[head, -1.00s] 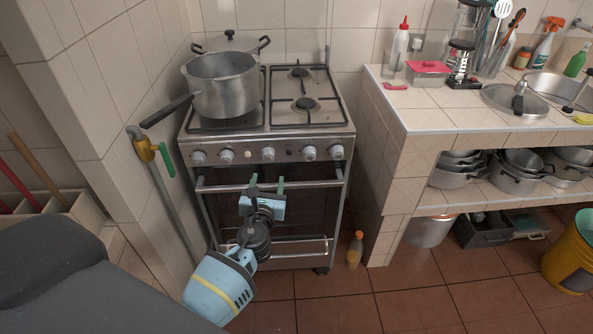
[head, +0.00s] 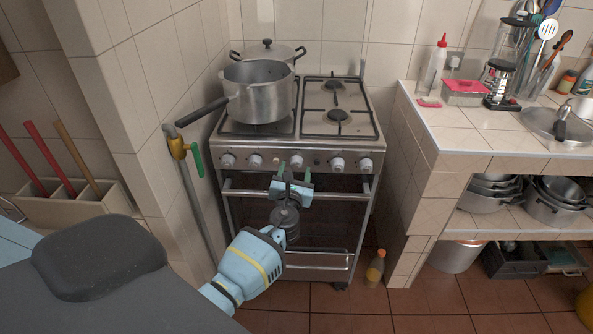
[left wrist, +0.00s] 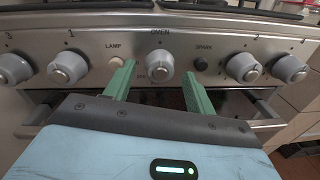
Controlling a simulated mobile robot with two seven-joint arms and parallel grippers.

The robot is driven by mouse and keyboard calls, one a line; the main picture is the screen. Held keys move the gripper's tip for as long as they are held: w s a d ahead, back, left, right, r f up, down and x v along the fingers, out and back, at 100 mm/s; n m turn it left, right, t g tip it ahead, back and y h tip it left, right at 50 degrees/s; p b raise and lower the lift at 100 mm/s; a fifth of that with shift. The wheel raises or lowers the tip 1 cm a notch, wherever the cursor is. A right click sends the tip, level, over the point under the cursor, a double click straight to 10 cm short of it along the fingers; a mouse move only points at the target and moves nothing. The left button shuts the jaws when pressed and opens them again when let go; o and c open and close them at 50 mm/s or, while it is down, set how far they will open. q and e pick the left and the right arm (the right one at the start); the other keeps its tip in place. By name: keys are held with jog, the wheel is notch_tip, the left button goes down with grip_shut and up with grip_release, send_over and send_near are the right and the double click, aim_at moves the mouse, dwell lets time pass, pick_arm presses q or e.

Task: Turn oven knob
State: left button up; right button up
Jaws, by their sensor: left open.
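The stove's front panel (left wrist: 90,42) carries a row of knobs. The grey oven knob (left wrist: 160,63), under the label OVEN, is in the middle of the row in the left wrist view. My left gripper (left wrist: 158,68) is open, with one green finger to each side of the knob in that view. I cannot tell whether the fingers touch it. In the head view, my left gripper (head: 289,164) is in front of the panel, and its fingers partly hide the middle knob. My right gripper is not in view.
Other knobs flank the oven knob, with a lamp button (left wrist: 115,62) and a spark button (left wrist: 201,64) between. The oven door handle (head: 240,192) runs below. A pot (head: 259,92) with a long handle sits on the stove. A tiled counter (head: 470,130) stands at right.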

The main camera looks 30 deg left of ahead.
pick_arm(q)
jog(key=shift+w+a, duration=0.25)
jog(key=shift+w, duration=0.3)
